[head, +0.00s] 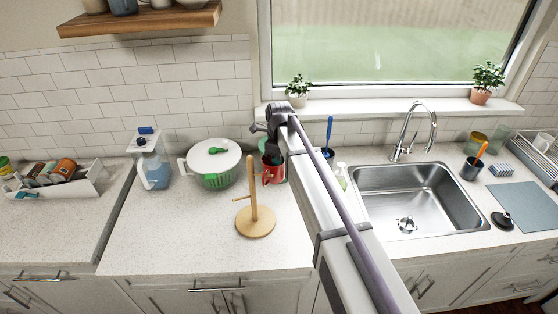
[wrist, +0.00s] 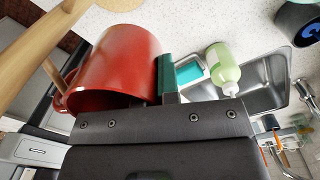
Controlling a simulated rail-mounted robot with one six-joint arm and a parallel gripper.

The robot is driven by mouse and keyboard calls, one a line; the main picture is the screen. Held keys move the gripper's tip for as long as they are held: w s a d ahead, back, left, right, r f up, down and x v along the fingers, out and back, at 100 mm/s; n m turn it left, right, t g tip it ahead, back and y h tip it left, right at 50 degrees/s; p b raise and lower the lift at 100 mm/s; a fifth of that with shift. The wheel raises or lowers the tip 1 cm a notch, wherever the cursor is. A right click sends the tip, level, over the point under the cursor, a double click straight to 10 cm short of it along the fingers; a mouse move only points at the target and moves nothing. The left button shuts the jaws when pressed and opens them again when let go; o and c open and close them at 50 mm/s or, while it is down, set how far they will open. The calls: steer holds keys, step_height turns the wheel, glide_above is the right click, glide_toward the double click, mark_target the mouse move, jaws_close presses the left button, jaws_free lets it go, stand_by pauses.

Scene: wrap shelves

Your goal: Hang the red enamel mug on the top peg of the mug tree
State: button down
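The red enamel mug (head: 273,172) is at my gripper (head: 271,155), just right of the mug tree (head: 254,195). The tree is a light wooden post on a round base, with pegs off its sides. In the wrist view the mug (wrist: 118,66) fills the left middle, with one teal-padded finger against its right side. The other finger is hidden behind the mug. The mug's handle (wrist: 62,99) faces left, close to a wooden peg (wrist: 53,74) of the tree. I cannot tell whether the peg passes through the handle.
A white and green pot (head: 212,165) and a blue-based dispenser (head: 154,165) stand left of the tree. The sink (head: 425,195) is on the right, with a green soap bottle (wrist: 223,68) beside it. The front counter left of the tree is clear.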

steer(key=c, duration=1.3)
jaws_free()
steer(key=shift+r, duration=0.1)
step_height(320, 180, up, 11)
steer(key=p, duration=1.1)
steer(key=shift+w+d, duration=0.1)
steer(key=shift+w, duration=0.05)
steer(key=shift+f, duration=0.2)
